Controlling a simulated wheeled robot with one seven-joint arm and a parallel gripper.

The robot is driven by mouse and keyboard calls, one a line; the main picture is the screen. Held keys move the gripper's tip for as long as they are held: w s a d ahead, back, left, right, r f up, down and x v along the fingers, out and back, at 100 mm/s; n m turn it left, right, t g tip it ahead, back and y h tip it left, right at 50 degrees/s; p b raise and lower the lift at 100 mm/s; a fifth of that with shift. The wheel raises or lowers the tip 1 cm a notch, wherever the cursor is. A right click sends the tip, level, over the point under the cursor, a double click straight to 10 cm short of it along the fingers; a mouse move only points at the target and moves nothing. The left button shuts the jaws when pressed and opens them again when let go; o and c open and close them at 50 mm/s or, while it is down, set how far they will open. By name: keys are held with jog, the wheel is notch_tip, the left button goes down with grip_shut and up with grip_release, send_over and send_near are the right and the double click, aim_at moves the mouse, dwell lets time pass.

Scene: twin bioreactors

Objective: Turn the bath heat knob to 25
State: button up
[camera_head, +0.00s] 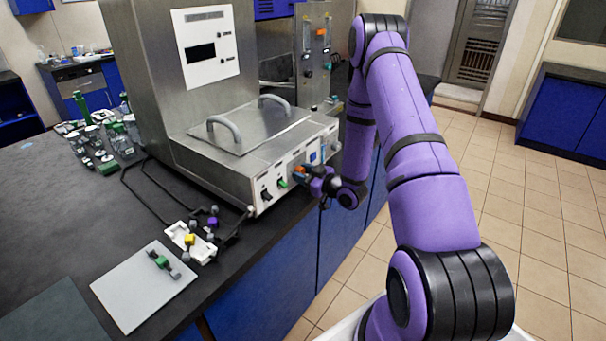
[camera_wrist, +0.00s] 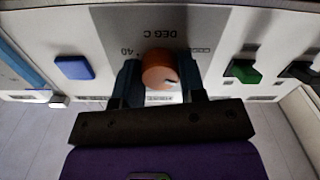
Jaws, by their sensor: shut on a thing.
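The bath heat knob is an orange round knob (camera_wrist: 160,70) on the light front panel, below a dark-grey patch reading "DEG C" and "40", which shows upside down in the wrist view. My gripper (camera_wrist: 160,80) is shut on this knob, one finger on each side. A small pale mark shows on the knob's face; I cannot read its exact setting. In the head view the knob (camera_head: 300,170) is a small orange spot, and my gripper (camera_head: 318,183) reaches it from the right. The knob belongs to the steel bath (camera_head: 215,165) with two grey lid handles.
A green switch (camera_wrist: 243,71) and a blue button (camera_wrist: 74,67) flank the knob on the panel. Black tubing and a white tray (camera_head: 190,243) with small parts lie on the dark bench, near a grey mat (camera_head: 130,305). The tiled floor (camera_head: 500,200) at right is clear.

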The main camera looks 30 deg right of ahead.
jog(key=shift+m, duration=0.3)
jog(key=m, duration=0.8)
dwell(0.5)
jog(key=o, duration=0.9)
jog(key=shift+s+d, duration=0.1)
jog(key=v, duration=1)
jog(key=shift+s+d, duration=0.1)
jog(key=shift+s, duration=0.2)
